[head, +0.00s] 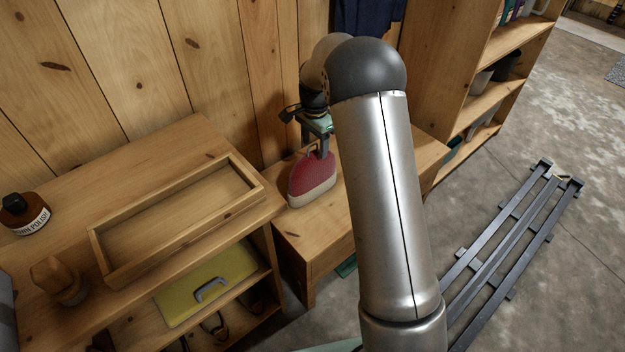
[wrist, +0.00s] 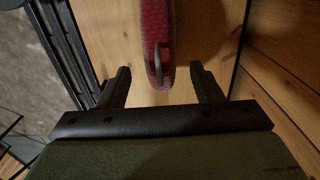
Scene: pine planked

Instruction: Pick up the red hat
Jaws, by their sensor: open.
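A red item with a cream lower band and a small loop on top (head: 312,181) stands upright on the low wooden bench (head: 298,235). It looks more like a small bag than a hat. My gripper (head: 317,143) is just above its top, pointing down. In the wrist view the red item (wrist: 153,25) is seen edge-on from above, with its dark loop (wrist: 159,58) between the two open fingers of my gripper (wrist: 160,72). There is a gap on both sides. My arm hides part of the bench on the right.
The plank wall (head: 150,60) is close behind the bench. A bookshelf (head: 428,60) is at right, and a dark rack (head: 512,250) lies on the floor.

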